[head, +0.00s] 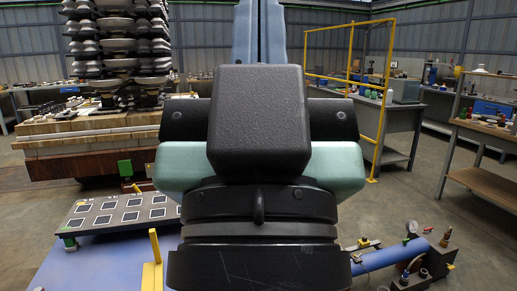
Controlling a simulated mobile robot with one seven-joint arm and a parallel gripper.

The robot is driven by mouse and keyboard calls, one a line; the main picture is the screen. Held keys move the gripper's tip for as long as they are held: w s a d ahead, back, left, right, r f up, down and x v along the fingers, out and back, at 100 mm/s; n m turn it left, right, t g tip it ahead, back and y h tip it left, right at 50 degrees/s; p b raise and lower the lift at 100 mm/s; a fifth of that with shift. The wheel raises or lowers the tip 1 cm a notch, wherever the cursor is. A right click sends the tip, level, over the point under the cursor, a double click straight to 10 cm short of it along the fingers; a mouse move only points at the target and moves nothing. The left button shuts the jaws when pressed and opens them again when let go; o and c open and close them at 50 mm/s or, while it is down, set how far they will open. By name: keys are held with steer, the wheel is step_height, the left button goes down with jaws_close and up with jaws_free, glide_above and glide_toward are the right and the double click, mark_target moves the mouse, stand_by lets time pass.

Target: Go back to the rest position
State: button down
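My own arm fills the middle of the head view, with black and pale teal links rising from the bottom edge. A black block-shaped part faces the camera, and blue-grey parts stand upright behind it. My gripper is not visible, so its opening and any load cannot be seen. The insulator stacks (120,62), dark and pale discs piled in columns, stand at the upper left on a wooden and brick-coloured base (90,150). They are apart from the visible arm links in the picture.
A panel with white-framed dark squares (122,212) lies at the lower left on a blue surface (85,262), near a yellow upright piece (153,262). A blue cylinder with a gauge (390,256) is at lower right. A yellow rail frame (382,100) and benches (487,180) stand behind.

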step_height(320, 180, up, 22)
steer(key=p, duration=1.9)
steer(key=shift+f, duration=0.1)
